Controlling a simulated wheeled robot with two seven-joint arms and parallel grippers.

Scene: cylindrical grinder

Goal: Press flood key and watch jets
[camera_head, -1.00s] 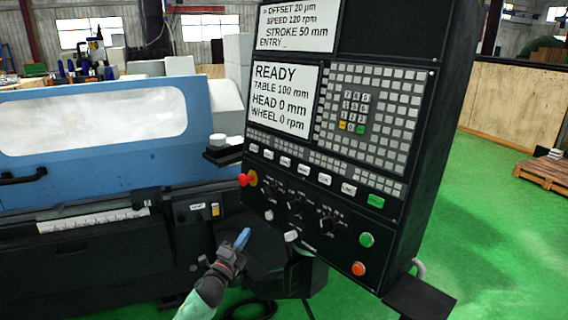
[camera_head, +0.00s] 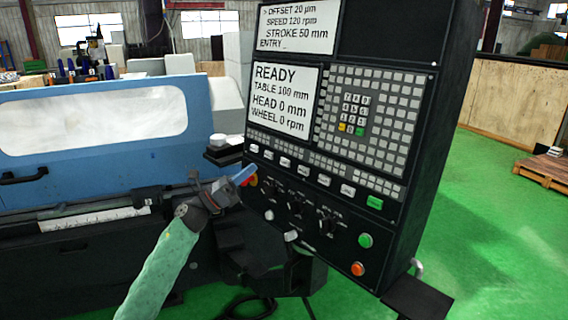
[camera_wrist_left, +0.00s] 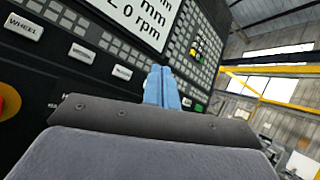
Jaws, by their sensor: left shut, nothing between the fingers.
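The control panel (camera_head: 392,150) fills the middle of the head view. A row of white labelled keys (camera_head: 303,169) ends in a green key (camera_head: 375,202) at the right; the labels are too small there to tell which is flood. In the left wrist view one key reads WHEEL (camera_wrist_left: 25,28), with another white key (camera_wrist_left: 81,53) to its right. My left gripper (camera_head: 245,174) has blue fingers, shut and empty, in front of the panel's lower left. Its fingers (camera_wrist_left: 162,88) also show in the left wrist view. It partly covers the red emergency knob. Contact cannot be told. No jets show.
The panel screen (camera_head: 284,98) reads READY, table 100 mm, head 0 mm, wheel 0 rpm. The grinder's blue guard (camera_head: 200,95) with a whitish window stands left. Green (camera_head: 365,240) and orange (camera_head: 357,269) buttons sit low on the panel.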

